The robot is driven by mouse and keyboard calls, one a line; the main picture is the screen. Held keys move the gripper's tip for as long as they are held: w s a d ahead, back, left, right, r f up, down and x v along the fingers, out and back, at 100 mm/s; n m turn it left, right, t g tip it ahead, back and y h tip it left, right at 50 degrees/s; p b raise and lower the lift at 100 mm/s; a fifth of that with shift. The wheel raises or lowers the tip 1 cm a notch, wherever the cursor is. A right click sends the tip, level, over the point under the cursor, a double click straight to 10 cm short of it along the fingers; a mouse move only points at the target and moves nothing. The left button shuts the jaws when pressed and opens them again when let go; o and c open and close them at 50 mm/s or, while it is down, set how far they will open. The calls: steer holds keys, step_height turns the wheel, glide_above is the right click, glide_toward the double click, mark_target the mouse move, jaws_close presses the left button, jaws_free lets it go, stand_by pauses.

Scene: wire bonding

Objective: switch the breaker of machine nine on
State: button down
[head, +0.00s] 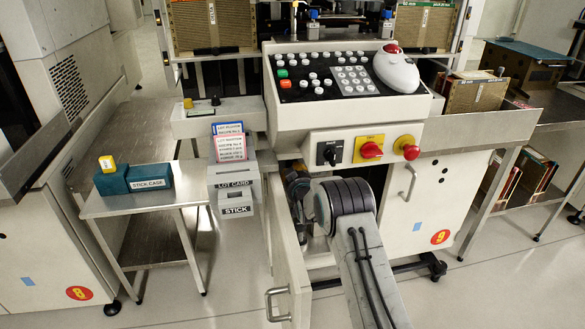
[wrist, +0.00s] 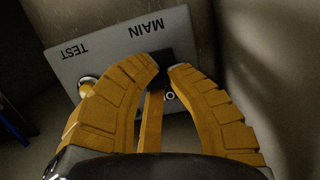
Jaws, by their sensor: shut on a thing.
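Machine nine (head: 345,115) stands in the middle of the head view, with a round orange-red 9 badge (head: 441,237) low on its front. Its cabinet door (head: 290,255) stands open, and my arm reaches into the opening. In the wrist view a grey plate (wrist: 105,58) carries the words MAIN and TEST, upside down. The dark breaker (wrist: 163,80) sits under MAIN. My gripper (wrist: 165,68) has its yellow fingertips closed on the breaker, which they partly hide. Lettering beside it is mostly covered, so I cannot read the breaker's position.
A round metal-rimmed part (wrist: 87,84) sits under TEST, left of my fingers. The cabinet wall (wrist: 270,60) is close on the right. In the head view a steel side table (head: 150,203) with a stick case (head: 140,178) stands left of the open door.

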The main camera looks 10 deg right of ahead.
steer(key=shift+d+r+g, duration=0.1)
steer(key=shift+d+g, duration=0.2)
steer(key=shift+g, duration=0.1)
steer(key=c, duration=1.4)
jaws_free()
steer(key=shift+d, duration=0.1)
steer(key=shift+c, duration=0.2)
steer(key=o, duration=0.3)
steer(key=shift+o, duration=0.2)
steer(key=shift+a, duration=0.2)
steer(key=v, duration=1.2)
